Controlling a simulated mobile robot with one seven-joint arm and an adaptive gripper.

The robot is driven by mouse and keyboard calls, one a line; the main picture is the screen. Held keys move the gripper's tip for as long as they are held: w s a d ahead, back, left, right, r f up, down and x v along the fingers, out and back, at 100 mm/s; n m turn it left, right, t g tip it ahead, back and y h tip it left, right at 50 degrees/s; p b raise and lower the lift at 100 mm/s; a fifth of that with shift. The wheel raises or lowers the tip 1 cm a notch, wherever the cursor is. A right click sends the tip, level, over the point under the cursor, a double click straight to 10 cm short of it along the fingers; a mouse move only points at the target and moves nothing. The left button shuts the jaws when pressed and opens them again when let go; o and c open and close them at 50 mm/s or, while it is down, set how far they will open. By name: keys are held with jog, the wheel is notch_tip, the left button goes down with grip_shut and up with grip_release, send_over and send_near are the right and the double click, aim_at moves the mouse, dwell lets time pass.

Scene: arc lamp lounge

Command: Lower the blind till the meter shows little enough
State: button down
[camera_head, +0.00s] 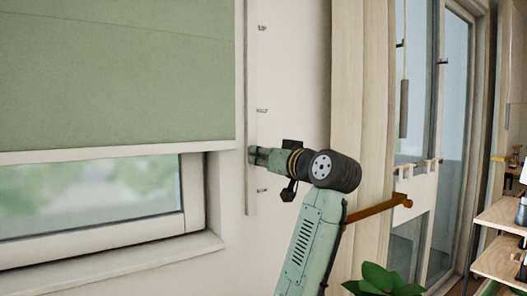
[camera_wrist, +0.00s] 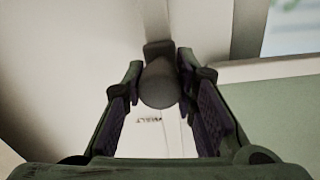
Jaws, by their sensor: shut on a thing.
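The green blind (camera_head: 115,75) hangs over the upper part of the window in the head view. Its pale bottom rail (camera_head: 110,153) leaves a strip of glass (camera_head: 85,195) uncovered below. My gripper (camera_head: 253,157) is at the narrow vertical strip (camera_head: 250,195) right of the blind. In the wrist view my gripper (camera_wrist: 160,78) is shut on a dark rounded knob (camera_wrist: 158,88) in front of that strip. The blind (camera_wrist: 285,120) and its rail (camera_wrist: 270,69) show at the right there. I cannot make out a meter in either view.
The window sill (camera_head: 120,255) is below. A curtain (camera_head: 360,90), a leafy plant (camera_head: 385,280) and wooden shelves (camera_head: 500,235) stand to the right. The wall below my gripper looks clear.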

jog(key=c, duration=1.2)
grip_release()
jog(key=shift+c, duration=0.2)
jog(key=v, duration=1.2)
jog(key=shift+s, duration=0.1)
